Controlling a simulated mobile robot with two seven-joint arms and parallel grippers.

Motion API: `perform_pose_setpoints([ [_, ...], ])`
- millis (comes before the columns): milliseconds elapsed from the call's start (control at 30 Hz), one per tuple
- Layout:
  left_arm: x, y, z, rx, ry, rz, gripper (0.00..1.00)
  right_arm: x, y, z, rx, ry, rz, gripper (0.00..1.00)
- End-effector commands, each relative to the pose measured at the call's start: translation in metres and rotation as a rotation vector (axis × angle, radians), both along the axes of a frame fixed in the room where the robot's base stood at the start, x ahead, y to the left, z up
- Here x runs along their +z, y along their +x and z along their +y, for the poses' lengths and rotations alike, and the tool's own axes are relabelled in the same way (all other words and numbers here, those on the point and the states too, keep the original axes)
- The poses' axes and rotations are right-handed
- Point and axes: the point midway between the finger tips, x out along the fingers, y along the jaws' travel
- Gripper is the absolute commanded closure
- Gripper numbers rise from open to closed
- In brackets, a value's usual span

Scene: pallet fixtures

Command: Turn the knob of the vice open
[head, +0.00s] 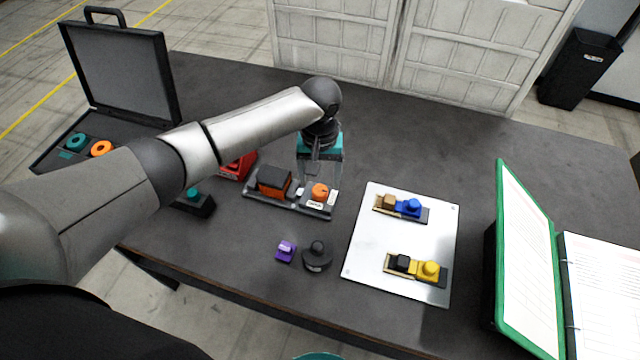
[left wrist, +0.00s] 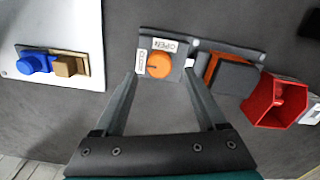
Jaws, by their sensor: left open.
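The vice (head: 290,193) is a grey base on the table with an orange and dark jaw block at its left end in the head view. Its round orange knob (head: 320,191) is at the right end, beside white labels. In the left wrist view the knob (left wrist: 159,65) sits near the top centre, with labels reading OPEN and CLOSE next to it. My left gripper (head: 320,178) is over the knob end, pointing down. In the left wrist view its two fingers (left wrist: 161,82) are apart, one on each side of the knob, with nothing between them gripped. My right gripper is not seen.
A red part (head: 238,165) stands close to the vice's left end. A white plate (head: 377,262) with blue and yellow fixtures lies to the right. Purple (head: 285,252) and black (head: 317,257) pieces lie in front. An open case (head: 120,75) and a green binder (head: 520,260) flank the table.

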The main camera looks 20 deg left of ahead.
Motion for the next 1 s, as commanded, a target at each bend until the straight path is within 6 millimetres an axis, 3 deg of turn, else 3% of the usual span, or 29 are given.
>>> perform_pose_setpoints([
  [200,-0.025,0.0,0.0,0.0,0.001,0.001,0.27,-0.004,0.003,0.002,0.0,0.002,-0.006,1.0],
  [567,-0.028,0.0,0.0,-0.001,0.0,-0.001,0.28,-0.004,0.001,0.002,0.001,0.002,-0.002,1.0],
  [1000,-0.028,0.0,0.0,-0.001,0.0,-0.001,0.77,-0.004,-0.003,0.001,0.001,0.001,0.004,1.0],
])
